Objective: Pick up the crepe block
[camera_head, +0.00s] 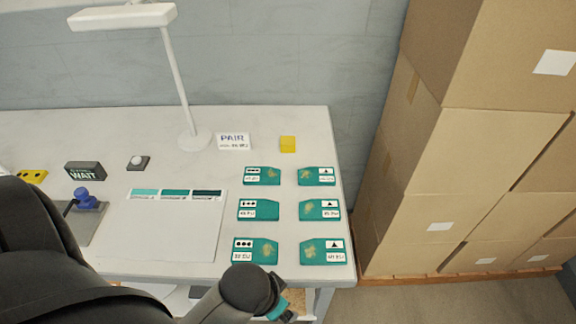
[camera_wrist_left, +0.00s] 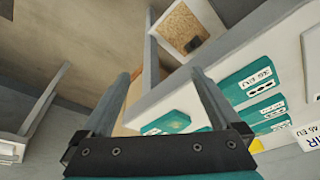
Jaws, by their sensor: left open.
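A small yellow block (camera_head: 288,144), likely the crepe block, sits at the back of the table, right of the PAIR card. A yellow sliver (camera_wrist_left: 257,146) near that card in the left wrist view may be the same block, mostly hidden behind my gripper. My left gripper (camera_wrist_left: 163,75) is open, with nothing between its fingers. In the head view my left gripper (camera_head: 283,308) is low at the table's front edge, well apart from the block. My right gripper is not in view.
Several teal pieces with labels (camera_head: 262,176) lie in two columns on the table's right side. The PAIR card (camera_head: 233,141) and a white lamp (camera_head: 197,140) stand at the back. A dark WAIT box (camera_head: 85,171) is at left. Stacked cartons (camera_head: 440,180) stand right of the table.

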